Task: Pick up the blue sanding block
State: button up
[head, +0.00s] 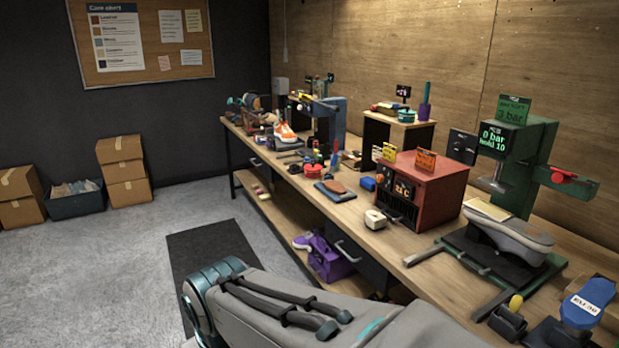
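A small blue block (367,183), which looks like the sanding block, lies on the wooden workbench (350,215). It sits just left of the red box-shaped machine with a lit display (425,190), and right of a dark blue pad with a brown piece on it. It is small in the head view, so its surface detail cannot be made out. My grey arm fills the bottom middle of the picture, apart from the block. I cannot make out my gripper's fingertips in this view.
A cream block (375,219) lies near the bench's front edge. The brown piece (335,187) lies left of the blue block. A green press (518,160) with a grey shoe form (510,238) stands at right. A lower shelf (275,217) holds a purple bag (328,258).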

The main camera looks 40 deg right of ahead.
aim_at(369, 184)
jog(key=z, duration=0.15)
jog(key=i, duration=1.55)
jog(key=z, duration=0.7)
jog(key=i, duration=1.35)
jog(key=z, duration=1.75)
jog(key=i, duration=0.85)
jog(key=z, duration=0.8)
